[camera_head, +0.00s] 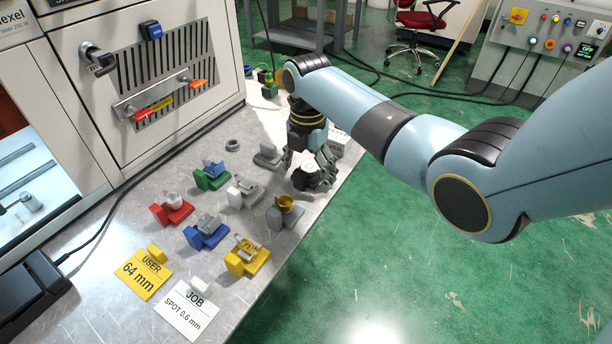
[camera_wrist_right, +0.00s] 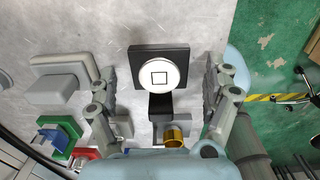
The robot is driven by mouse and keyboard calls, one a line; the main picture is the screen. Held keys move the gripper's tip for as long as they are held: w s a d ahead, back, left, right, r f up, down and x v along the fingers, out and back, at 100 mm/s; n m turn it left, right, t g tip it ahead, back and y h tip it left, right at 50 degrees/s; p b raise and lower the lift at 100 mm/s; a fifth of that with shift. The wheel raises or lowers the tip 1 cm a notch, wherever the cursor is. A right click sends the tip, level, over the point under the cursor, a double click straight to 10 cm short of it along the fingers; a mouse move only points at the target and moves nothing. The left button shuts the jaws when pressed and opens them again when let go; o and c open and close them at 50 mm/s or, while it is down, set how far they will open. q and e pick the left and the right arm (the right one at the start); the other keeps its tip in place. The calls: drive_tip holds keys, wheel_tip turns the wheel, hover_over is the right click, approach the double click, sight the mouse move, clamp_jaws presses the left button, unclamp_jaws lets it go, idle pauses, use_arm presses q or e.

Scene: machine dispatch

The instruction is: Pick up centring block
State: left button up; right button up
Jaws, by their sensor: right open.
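A black square block with a round white top, which I take for the centring block (camera_head: 302,181), stands on the metal bench near its right edge. In the right wrist view the block (camera_wrist_right: 139,56) shows from above, with a small black square outline on its white disc. My right gripper (camera_head: 309,164) points down over it, and its fingers partly hide it in the head view. In the wrist view the right gripper (camera_wrist_right: 159,90) is open, one finger on each side of the block, with gaps between. My left gripper is not in view.
Several coloured holders stand to the left, including a grey one with a brass cup (camera_head: 285,213), a green one (camera_head: 206,182) and a yellow one (camera_head: 240,265). A grey holder (camera_head: 267,158) is close beside the gripper. Cards read USER 64 mm (camera_head: 143,275) and JOB SPOT 0.6 mm (camera_head: 186,312).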

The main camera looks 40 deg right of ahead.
drive_tip(key=c, duration=1.4)
drive_tip(key=shift+o, duration=0.2)
drive_tip(key=shift+r, duration=0.1)
